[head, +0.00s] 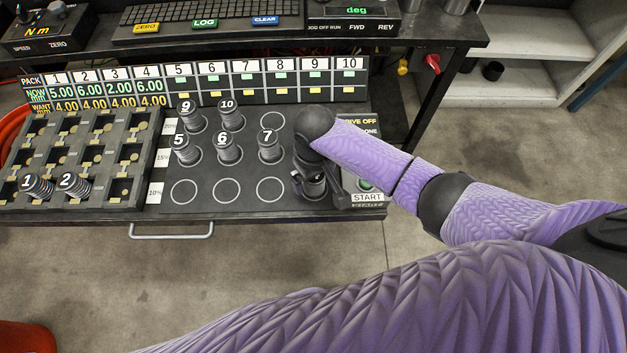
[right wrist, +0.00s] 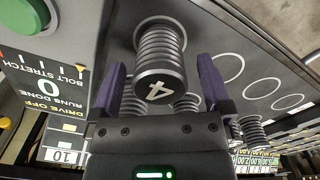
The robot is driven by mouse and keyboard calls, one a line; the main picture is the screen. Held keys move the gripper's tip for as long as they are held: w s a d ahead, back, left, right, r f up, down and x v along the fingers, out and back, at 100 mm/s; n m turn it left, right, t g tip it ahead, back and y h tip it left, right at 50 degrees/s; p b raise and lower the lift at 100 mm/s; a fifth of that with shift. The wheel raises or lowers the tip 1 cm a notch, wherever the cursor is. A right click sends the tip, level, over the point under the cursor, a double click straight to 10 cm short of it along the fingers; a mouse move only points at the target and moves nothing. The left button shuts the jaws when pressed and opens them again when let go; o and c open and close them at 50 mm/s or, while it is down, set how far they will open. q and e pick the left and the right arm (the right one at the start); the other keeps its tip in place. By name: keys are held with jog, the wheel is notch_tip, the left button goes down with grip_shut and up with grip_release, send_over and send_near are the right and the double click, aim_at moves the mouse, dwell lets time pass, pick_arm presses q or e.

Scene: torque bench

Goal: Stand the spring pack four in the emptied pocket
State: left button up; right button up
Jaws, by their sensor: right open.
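Spring pack four (right wrist: 160,68) is a dark coiled stack with a white 4 on its end cap. It stands on the dark bench plate between the two purple-sided fingers of my right gripper (right wrist: 163,92), which are open on either side of it. In the head view my right gripper (head: 311,185) is over the right end of the plate and mostly hides this pack. The pocket tray (head: 146,160) is at the left, with packs 1 (head: 38,186) and 2 (head: 74,185) in its front row. Several other pockets look empty. My left gripper is out of view.
Packs 5 (head: 185,149), 6 (head: 228,150), 7 (head: 269,147), 9 (head: 191,116) and 10 (head: 230,117) stand on the plate. The START panel (head: 367,198) is right of my gripper; the number board (head: 200,82) stands behind.

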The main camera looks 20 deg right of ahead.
jog(key=shift+r, duration=0.15)
jog(key=c, duration=0.7)
grip_shut()
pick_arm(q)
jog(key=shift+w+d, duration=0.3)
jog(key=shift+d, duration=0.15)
